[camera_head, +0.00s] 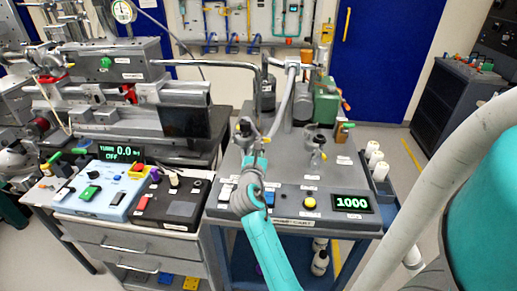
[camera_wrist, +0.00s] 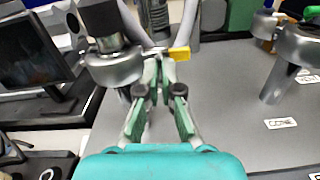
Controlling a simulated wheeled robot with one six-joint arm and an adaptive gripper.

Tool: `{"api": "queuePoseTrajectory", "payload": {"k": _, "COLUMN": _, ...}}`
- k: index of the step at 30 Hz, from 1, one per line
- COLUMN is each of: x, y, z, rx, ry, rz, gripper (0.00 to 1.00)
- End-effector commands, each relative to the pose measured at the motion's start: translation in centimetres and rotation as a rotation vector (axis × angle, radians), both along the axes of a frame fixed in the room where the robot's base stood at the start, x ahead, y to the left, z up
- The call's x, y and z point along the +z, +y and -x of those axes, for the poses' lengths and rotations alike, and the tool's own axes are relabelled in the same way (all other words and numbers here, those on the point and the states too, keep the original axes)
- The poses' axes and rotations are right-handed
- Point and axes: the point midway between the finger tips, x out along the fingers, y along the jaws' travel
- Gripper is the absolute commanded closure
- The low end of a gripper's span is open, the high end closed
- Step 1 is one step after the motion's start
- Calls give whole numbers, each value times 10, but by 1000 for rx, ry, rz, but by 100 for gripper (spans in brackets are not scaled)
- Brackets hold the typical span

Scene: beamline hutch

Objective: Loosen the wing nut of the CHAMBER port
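A metal clamp collar (camera_wrist: 115,68) sits around a dark-topped pipe joint at the upper left of the wrist view. A yellow wing-like tab (camera_wrist: 180,53) sticks out at its right side; it looks like a wing nut. My gripper (camera_wrist: 163,80) points at the tab, its two green-grey padded fingers apart with a gap between them. The fingertips are close to the tab; I cannot tell whether they touch it. In the head view my gripper (camera_head: 256,150) is above the cart, beside the left pipe joint, and partly hides it. No CHAMBER label is readable.
The cart front has buttons and a display (camera_head: 351,203) reading 1000. A dark monitor (camera_wrist: 30,65) stands left. Bent metal pipes (camera_head: 285,95) rise behind.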

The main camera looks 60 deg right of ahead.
Motion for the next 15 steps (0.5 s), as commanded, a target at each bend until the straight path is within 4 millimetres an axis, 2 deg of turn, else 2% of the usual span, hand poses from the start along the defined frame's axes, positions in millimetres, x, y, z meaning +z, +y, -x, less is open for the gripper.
{"api": "queuePoseTrajectory", "payload": {"k": 6, "x": -1, "y": 0, "z": 0, "rx": 1, "ry": -1, "rz": -1, "gripper": 100}}
{"api": "queuePoseTrajectory", "payload": {"k": 8, "x": -1, "y": 0, "z": 0, "rx": 1, "ry": -1, "rz": -1, "gripper": 87}}
{"api": "queuePoseTrajectory", "payload": {"k": 15, "x": 0, "y": 0, "z": 0, "rx": 0, "ry": -1, "rz": -1, "gripper": 85}}
